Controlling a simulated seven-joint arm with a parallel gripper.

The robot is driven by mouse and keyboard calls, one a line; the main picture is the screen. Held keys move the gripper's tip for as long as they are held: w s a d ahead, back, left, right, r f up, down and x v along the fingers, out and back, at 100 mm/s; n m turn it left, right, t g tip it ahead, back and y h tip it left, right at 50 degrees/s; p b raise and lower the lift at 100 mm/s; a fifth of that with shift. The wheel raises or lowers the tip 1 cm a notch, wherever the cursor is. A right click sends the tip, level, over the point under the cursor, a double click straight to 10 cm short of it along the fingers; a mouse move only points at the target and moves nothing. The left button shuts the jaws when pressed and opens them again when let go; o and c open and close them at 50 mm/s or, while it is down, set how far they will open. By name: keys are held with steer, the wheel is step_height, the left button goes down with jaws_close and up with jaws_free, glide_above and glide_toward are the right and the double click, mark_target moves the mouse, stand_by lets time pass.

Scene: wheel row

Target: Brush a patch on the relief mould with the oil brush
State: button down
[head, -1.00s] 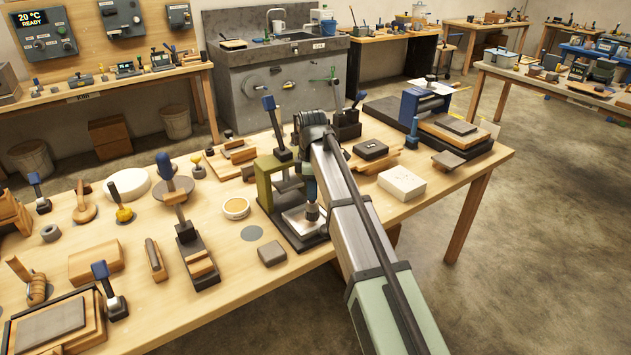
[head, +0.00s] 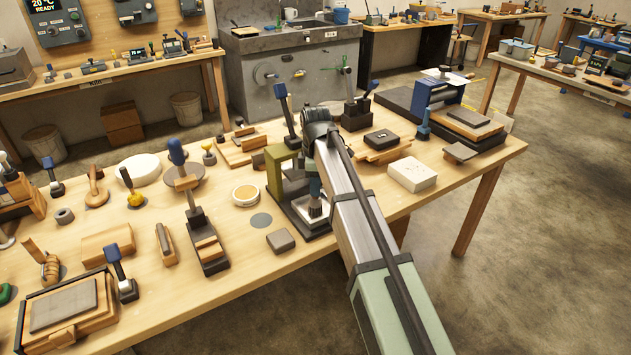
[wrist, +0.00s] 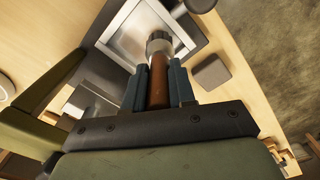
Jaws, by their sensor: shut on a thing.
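My gripper (wrist: 157,72) is shut on the brown handle of the oil brush (wrist: 158,84), whose grey round end points away from my fingers. In the head view my gripper (head: 315,187) is partly hidden behind my forearm, with the dark brush end (head: 316,209) low over a pale plate.
The green press frame (head: 279,172) stands close at the left of my gripper. A grey block (head: 281,240) lies in front of it, and a round tub (head: 246,195) stands to the left. A white block (head: 412,174) lies to the right. The table's front edge is near.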

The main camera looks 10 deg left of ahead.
steer(key=shift+f, duration=0.15)
stand_by(0.6)
steer(key=shift+w+r, duration=0.2)
steer(key=shift+w, duration=2.15)
steer(key=shift+f, duration=0.2)
